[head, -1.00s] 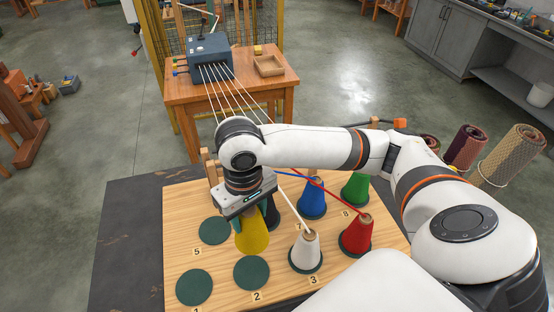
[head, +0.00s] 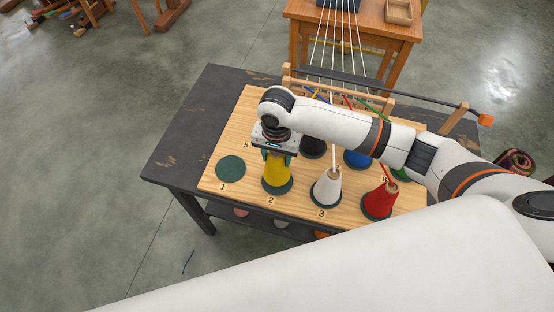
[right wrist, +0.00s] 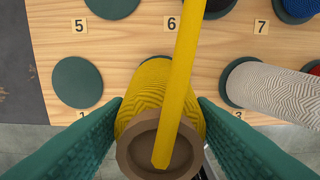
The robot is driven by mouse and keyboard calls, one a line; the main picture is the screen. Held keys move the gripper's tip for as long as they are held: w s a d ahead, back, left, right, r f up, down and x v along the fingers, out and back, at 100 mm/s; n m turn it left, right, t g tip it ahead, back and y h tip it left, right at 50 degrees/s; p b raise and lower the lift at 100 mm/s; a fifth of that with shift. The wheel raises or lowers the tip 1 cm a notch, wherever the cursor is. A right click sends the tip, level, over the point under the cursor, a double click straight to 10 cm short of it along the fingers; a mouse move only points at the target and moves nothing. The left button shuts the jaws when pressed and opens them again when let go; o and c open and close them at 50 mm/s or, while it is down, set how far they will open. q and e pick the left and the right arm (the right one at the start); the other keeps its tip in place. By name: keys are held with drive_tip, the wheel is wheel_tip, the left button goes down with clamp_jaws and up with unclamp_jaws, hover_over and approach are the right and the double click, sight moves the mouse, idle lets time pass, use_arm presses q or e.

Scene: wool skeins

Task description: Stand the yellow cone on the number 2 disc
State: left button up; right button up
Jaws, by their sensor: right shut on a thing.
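The yellow cone (head: 277,172) stands upright over the number 2 disc (head: 278,189), whose dark green rim shows around the cone's base. I cannot tell whether the base touches it. My right gripper (head: 275,153) is shut on the cone's upper part from above. In the right wrist view the yellow cone (right wrist: 160,88) sits between the two green finger pads, with its brown tube top and a yellow strand in front; a sliver of green disc shows behind it. My left gripper is not in view.
The white cone (head: 326,187) stands close to the right on disc 3, and the red cone (head: 379,201) beyond it. The number 1 disc (head: 230,169) is empty on the left. Black and blue cones stand behind. A wooden rack with strands lines the board's (head: 216,187) back.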

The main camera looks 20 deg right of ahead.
wheel_tip(320, 180, down, 2)
drive_tip(key=shift+s+f, duration=0.15)
drive_tip(key=shift+f, duration=0.25)
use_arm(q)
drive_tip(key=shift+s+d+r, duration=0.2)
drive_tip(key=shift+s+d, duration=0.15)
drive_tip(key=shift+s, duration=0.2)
use_arm(e)
drive_tip(key=shift+f, duration=0.15)
drive_tip(key=o, duration=1.4)
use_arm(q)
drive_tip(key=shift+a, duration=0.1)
use_arm(e)
drive_tip(key=shift+r, duration=0.25)
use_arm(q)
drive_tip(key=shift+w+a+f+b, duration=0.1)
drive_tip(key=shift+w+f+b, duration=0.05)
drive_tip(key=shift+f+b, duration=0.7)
use_arm(e)
wheel_tip(320, 180, up, 12)
drive_tip(key=shift+f, duration=0.1)
